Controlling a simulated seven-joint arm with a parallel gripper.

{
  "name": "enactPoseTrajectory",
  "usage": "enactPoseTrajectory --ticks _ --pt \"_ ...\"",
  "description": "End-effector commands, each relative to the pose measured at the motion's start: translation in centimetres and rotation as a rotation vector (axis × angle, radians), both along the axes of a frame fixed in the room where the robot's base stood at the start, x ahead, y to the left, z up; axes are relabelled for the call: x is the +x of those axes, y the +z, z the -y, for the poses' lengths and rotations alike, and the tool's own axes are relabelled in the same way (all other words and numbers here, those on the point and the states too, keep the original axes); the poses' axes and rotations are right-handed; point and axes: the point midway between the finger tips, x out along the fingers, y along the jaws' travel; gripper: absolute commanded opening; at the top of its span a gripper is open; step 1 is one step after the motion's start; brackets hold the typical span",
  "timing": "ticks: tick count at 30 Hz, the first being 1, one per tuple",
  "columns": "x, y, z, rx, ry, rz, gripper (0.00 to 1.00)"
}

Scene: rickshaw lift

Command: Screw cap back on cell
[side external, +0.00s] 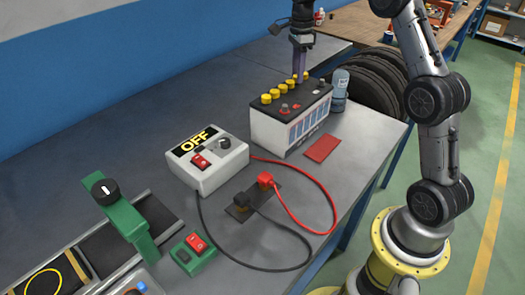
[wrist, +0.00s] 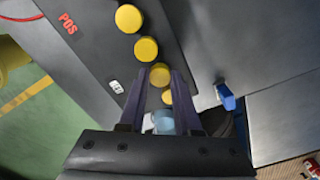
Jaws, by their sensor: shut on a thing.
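The battery (side external: 268,128) is a white case with a dark top on the bench, and it also shows in the wrist view (wrist: 75,50). A row of yellow caps (side external: 275,93) runs along its top edge. My gripper (side external: 299,80) points down over the far end of that row. In the wrist view my gripper (wrist: 165,72) is shut on a yellow cap (wrist: 160,77) between its fingertips. Other yellow caps (wrist: 128,18) sit in line beside it. The fingers hide the cell opening, so I cannot tell how the held cap is seated.
A white OFF box (side external: 208,178), red and black cables (side external: 325,195) and a green stand (side external: 130,222) are on the bench. A blue-grey bottle (side external: 340,82) stands close behind the battery. A red pad (side external: 322,149) lies in front. The back left of the bench is clear.

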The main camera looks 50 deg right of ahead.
Motion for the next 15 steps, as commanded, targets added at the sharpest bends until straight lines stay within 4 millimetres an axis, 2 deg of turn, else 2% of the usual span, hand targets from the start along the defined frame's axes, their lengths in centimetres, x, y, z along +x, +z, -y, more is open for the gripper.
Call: enactPoseTrajectory --ticks 5,6,15 --pt "0.0 0.0 0.0 0.0 0.001 0.0 0.0" --pt "0.0 0.0 0.0 0.0 0.002 0.0 0.39" --pt "0.0 0.01 0.0 0.0 0.025 0.0 0.39"
